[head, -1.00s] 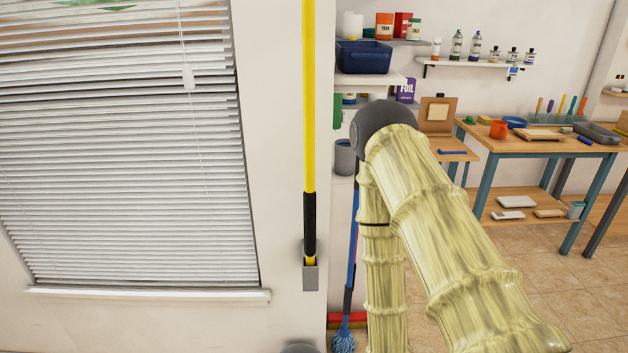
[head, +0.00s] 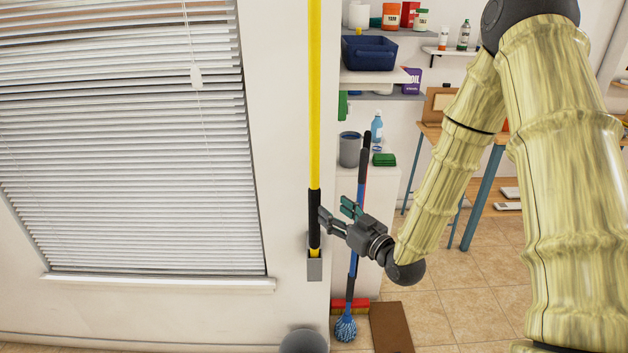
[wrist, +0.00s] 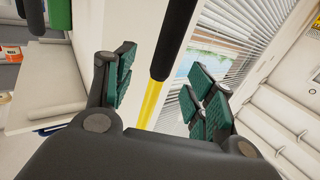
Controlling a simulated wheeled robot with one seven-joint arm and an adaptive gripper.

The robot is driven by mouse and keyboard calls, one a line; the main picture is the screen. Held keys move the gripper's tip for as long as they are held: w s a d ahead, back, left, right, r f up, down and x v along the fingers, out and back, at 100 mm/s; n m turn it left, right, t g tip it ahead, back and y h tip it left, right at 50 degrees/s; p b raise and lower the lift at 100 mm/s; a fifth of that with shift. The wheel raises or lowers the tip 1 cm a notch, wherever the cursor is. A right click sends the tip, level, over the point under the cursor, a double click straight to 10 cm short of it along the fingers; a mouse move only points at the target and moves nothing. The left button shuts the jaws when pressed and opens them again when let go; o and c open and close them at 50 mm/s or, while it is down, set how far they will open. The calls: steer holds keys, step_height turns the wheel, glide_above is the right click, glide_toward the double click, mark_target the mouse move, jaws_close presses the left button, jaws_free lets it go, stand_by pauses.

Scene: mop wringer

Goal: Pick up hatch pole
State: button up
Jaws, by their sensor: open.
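The hatch pole (head: 314,110) is a long yellow pole with a black grip (head: 314,215) near its lower end. It stands upright against the wall, with its foot in a grey bracket (head: 314,266). My gripper (head: 335,212) is open just right of the black grip. In the wrist view the pole (wrist: 153,104) and its black grip (wrist: 176,40) lie between the lines of my open green-padded fingers (wrist: 165,90), seemingly a little beyond the tips. I cannot tell if any finger touches it. The pole's top is out of view.
A blue mop (head: 346,328) and a red broom head (head: 352,306) stand behind my gripper, below shelves with a blue bin (head: 368,53). The window blind (head: 120,140) is left of the pole. A workbench stands at the right.

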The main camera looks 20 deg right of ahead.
mark_target(318, 203)
steer(key=shift+a+f+p+x, duration=0.15)
steer(key=shift+p+x, duration=0.6)
steer(key=shift+x, duration=1.05)
steer(key=shift+a+f+p+x, duration=0.15)
steer(key=shift+p+x, duration=0.6)
steer(key=shift+x, duration=1.1)
steer(key=shift+w+a+f, duration=0.1)
steer(key=shift+w+a, duration=0.15)
steer(key=shift+w, duration=0.25)
jaws_close()
